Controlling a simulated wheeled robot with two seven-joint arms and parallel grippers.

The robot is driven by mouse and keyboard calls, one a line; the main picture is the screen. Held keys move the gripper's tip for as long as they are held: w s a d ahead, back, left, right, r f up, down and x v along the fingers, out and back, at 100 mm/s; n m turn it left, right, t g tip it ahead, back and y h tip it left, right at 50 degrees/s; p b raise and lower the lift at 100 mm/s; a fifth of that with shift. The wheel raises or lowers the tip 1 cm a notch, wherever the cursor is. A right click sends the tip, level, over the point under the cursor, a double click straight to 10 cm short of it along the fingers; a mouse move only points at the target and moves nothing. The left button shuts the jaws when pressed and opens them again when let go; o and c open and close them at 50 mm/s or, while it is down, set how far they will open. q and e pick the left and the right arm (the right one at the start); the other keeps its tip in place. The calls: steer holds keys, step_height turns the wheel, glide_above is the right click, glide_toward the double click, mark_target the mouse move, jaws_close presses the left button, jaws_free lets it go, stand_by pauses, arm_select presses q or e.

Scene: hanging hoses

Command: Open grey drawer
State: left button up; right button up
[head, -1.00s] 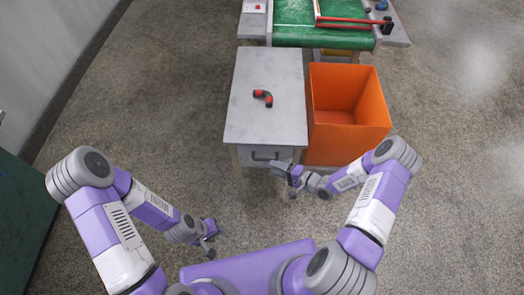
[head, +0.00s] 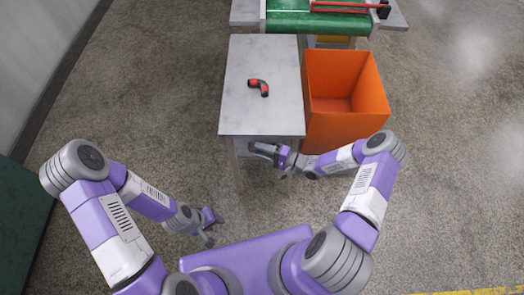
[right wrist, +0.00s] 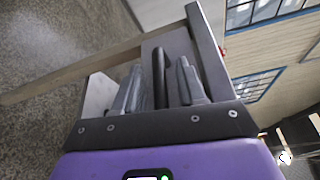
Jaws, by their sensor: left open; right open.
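The grey drawer sits under the front edge of a small grey table (head: 262,108). In the head view its front is mostly hidden by the table edge and my right gripper. In the right wrist view the grey drawer front (right wrist: 172,43) is close ahead, with its dark handle (right wrist: 159,75) upright in the picture. My right gripper (head: 262,150) is open, and its two fingers (right wrist: 159,88) stand on either side of the handle. Contact cannot be told. My left gripper (head: 208,228) is open and empty, low in front of the table to the left.
A red and black elbow hose (head: 258,87) lies on the tabletop. An orange bin (head: 345,131) stands right beside the table, close to my right forearm. The floor left of the table is clear.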

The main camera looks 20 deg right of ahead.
steer(key=shift+c, duration=0.4)
jaws_close()
